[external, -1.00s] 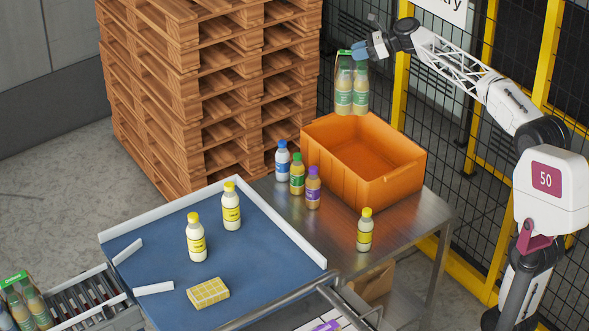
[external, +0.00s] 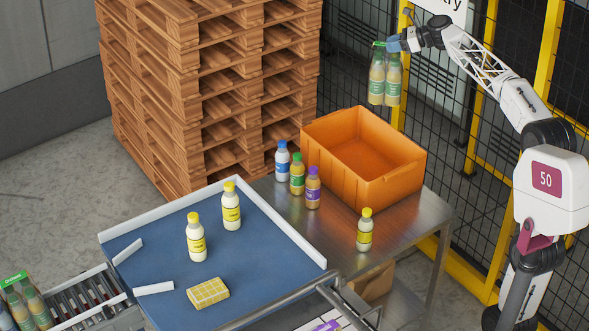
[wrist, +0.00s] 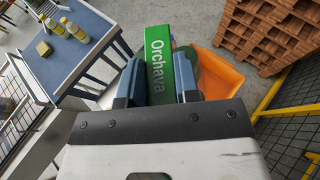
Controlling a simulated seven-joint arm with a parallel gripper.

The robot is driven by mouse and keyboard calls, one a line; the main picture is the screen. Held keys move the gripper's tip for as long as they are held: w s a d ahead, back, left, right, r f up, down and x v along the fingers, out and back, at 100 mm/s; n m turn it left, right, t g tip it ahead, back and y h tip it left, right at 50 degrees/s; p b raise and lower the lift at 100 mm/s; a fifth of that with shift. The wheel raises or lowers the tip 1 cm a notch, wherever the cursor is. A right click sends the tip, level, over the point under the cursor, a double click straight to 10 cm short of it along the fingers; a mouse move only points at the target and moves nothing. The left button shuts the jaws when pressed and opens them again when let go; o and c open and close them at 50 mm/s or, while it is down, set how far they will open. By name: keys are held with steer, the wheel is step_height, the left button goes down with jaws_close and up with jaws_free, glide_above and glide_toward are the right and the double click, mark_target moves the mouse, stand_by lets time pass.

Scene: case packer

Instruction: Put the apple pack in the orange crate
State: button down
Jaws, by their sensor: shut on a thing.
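My gripper (external: 394,45) is shut on the apple pack (external: 385,80), a pack of greenish-yellow bottles with a green top. The pack hangs upright in the air, above and behind the orange crate (external: 400,187) in the external view. In the wrist view the pack's green top (wrist: 159,62), lettered "Orchava", sits between the two blue fingers of my gripper (wrist: 158,80). The orange crate (wrist: 224,76) shows beyond it, partly hidden by the pack and a finger. The crate stands on the metal table and its visible inside looks empty.
Bottles with blue (external: 282,160), green (external: 297,175) and purple (external: 312,188) caps stand left of the crate. A yellow-capped bottle (external: 364,230) stands in front. Wire fence (external: 450,120) is behind; stacked pallets (external: 185,100) are at left. Another green-topped pack (external: 25,303) is at lower left.

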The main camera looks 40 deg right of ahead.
step_height(320, 180, down, 29)
steer(key=shift+f, duration=0.3)
stand_by(0.4)
steer(key=shift+f, duration=2.5)
steer(key=shift+f, duration=2.55)
steer(key=c, duration=0.8)
jaws_free()
steer(key=shift+c, duration=0.2)
steer(key=shift+r, duration=0.1)
